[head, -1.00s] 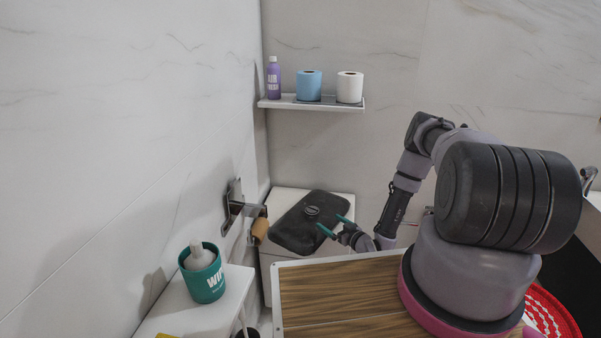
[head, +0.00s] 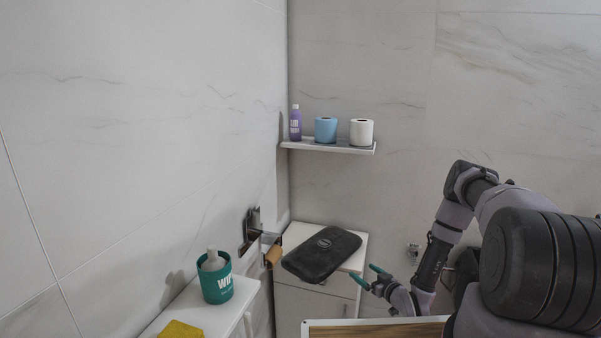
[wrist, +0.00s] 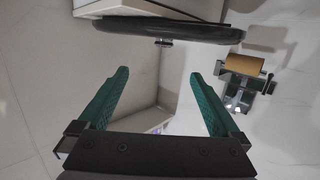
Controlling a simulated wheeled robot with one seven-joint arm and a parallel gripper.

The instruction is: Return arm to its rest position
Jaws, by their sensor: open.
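My gripper (head: 369,277) is open and empty, its two green fingers apart. In the head view it is in the air just right of a black flat case-like object (head: 322,253) that lies on a white cabinet (head: 352,262). In the wrist view the two green fingers (wrist: 158,95) spread wide with nothing between them. The edge of the black object (wrist: 150,29) shows above the fingertips there. My arm bends down from the right side of the head view.
A wall-mounted holder with a brown roll (head: 273,255) is left of the cabinet. A shelf (head: 330,147) holds a purple bottle (head: 295,124), a blue roll (head: 326,130) and a white roll (head: 361,132).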

